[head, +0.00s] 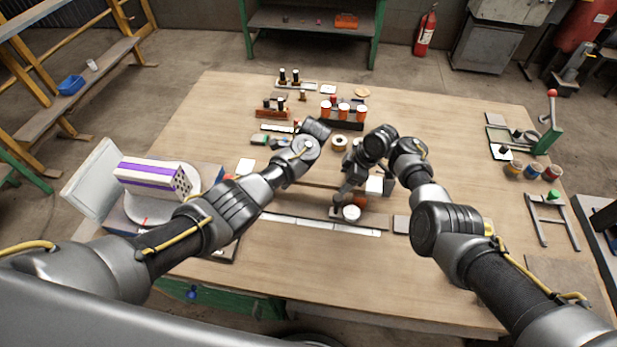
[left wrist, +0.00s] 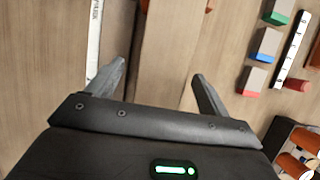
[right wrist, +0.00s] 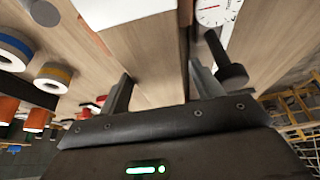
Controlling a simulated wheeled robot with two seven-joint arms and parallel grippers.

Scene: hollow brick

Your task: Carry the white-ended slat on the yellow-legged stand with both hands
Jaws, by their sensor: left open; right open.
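The slat is a long plain wooden bar; its white end (head: 375,185) shows in the head view beside my right gripper (head: 347,187). In the left wrist view the slat's wooden length (left wrist: 172,45) runs between the two fingers of my left gripper (left wrist: 155,85), which is open. In the right wrist view the wooden face (right wrist: 150,65) and white end (right wrist: 125,8) lie ahead, between the spread fingers of my right gripper (right wrist: 160,90). Neither gripper is closed on it. My left gripper's fingers are hidden by the arm in the head view.
A round dial gauge (head: 351,213) stands close to the right gripper. A long white-marked strip (head: 315,223) lies in front. Orange-and-white spools (head: 343,108) and small blocks fill the back. A green press (head: 552,125) stands at right. The table's front middle is clear.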

